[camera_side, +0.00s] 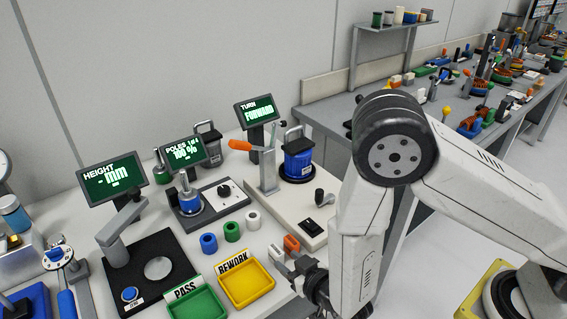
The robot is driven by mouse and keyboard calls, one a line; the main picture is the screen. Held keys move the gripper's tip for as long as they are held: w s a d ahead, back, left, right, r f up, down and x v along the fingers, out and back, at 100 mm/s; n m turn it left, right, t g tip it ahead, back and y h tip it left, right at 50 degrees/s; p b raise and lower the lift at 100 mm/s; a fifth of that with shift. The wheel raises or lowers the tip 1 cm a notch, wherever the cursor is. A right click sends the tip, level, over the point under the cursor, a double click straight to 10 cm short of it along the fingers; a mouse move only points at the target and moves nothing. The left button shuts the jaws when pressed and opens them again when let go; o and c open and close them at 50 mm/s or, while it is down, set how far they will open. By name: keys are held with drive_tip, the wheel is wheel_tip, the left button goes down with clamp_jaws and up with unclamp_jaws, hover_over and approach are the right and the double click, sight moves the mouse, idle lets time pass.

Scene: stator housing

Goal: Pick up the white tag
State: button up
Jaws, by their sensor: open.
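A small pale block (276,254) lies by my gripper, below and left of an orange block (292,243). It may be the white tag, but at this size I cannot tell it surely from a fingertip. My gripper (289,270) is open at the bottom centre, close beside the pale block, its fingers pointing left. I see nothing held between them. A white hollow cylinder (253,220) stands up and left of the gripper, in a row with a green cylinder (231,231) and a blue cylinder (208,243).
A yellow REWORK tray (247,287) and a green PASS tray (197,306) sit left of my gripper. A pale fixture base (262,208) carries a post and a blue motor housing (297,160). Display stands, including a HEIGHT screen (112,179), stand behind.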

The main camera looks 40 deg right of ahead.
sight(278, 251)
drive_tip(key=shift+w+f, duration=0.15)
drive_tip(key=shift+w, duration=0.15)
drive_tip(key=shift+w, duration=0.1)
drive_tip(key=shift+x, duration=2.5)
drive_tip(key=shift+d, duration=0.15)
clamp_jaws()
